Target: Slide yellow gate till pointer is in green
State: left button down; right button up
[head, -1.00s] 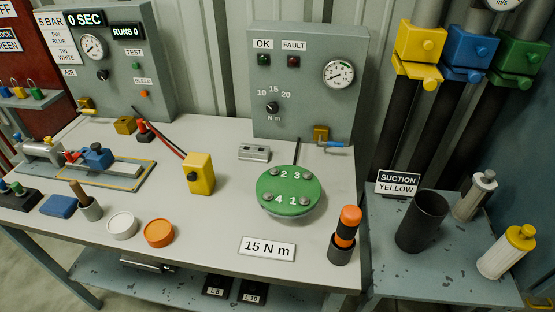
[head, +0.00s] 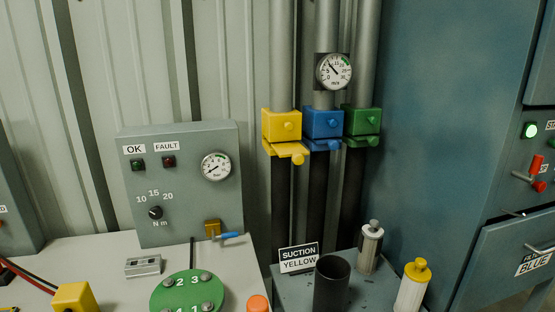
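A round gauge (head: 334,72) marked m/s is on the middle pipe above the blue gate. It has a green band at its upper right. Its dark pointer leans to the upper left, outside the green band. A sign (head: 299,258) reading SUCTION YELLOW stands below the pipes. Neither of my grippers shows in the head view.
A blue gate (head: 323,124) and a green gate (head: 361,122) sit right of the yellow one. Below stand a dark open cylinder (head: 331,284), a grey-white canister (head: 369,247) and a yellow-topped canister (head: 412,284). A grey control panel (head: 190,190) is at left, a blue cabinet (head: 440,130) at right.

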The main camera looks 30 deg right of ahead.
aim_at(294, 149)
jog(key=z, duration=1.35)
